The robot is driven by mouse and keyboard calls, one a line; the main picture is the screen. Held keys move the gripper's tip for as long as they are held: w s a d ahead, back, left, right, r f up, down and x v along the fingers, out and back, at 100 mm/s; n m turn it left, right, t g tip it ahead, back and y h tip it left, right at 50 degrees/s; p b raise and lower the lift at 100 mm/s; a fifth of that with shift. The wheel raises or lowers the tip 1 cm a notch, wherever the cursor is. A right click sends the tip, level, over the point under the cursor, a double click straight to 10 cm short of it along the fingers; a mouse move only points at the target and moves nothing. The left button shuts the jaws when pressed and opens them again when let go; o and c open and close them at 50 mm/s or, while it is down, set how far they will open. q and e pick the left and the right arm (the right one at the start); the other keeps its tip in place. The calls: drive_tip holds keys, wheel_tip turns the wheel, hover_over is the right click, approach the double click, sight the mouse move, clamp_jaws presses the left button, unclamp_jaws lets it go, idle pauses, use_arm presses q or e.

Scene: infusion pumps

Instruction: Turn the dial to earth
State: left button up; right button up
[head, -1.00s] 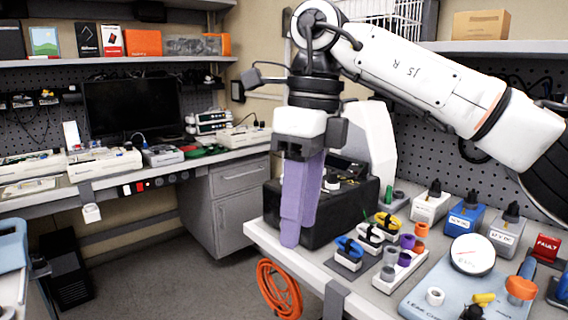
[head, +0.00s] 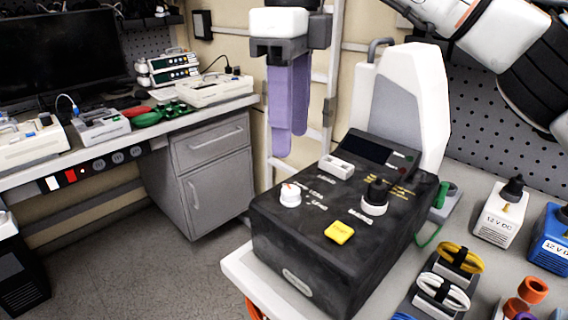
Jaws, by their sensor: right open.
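A black tester box (head: 300,238) stands on the bench, its sloping top facing me. My right gripper (head: 289,143) hangs with purple fingers pointing down, open and empty. It appears above and behind the white dial in the picture, apart from it. My left gripper is out of view.
A white and grey upright housing (head: 402,105) stands behind the box. Coiled leads (head: 440,290) and small white and blue units (head: 500,213) are on the right. The bench's front left corner (head: 240,268) is near the box. Open floor lies left.

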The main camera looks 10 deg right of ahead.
sight(291, 189)
drive_tip(key=f, duration=0.3)
drive_tip(key=shift+s+f+b, duration=0.25)
drive_tip(key=shift+s+b, duration=0.1)
drive_tip(key=shift+b, duration=0.05)
wheel_tip(291, 189, down, 5)
drive_tip(key=shift+f, duration=0.25)
drive_tip(key=shift+w+f, duration=0.1)
drive_tip(key=c, duration=1)
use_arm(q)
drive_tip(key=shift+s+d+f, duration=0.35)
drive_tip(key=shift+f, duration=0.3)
use_arm(e)
drive_tip(key=shift+c, duration=0.2)
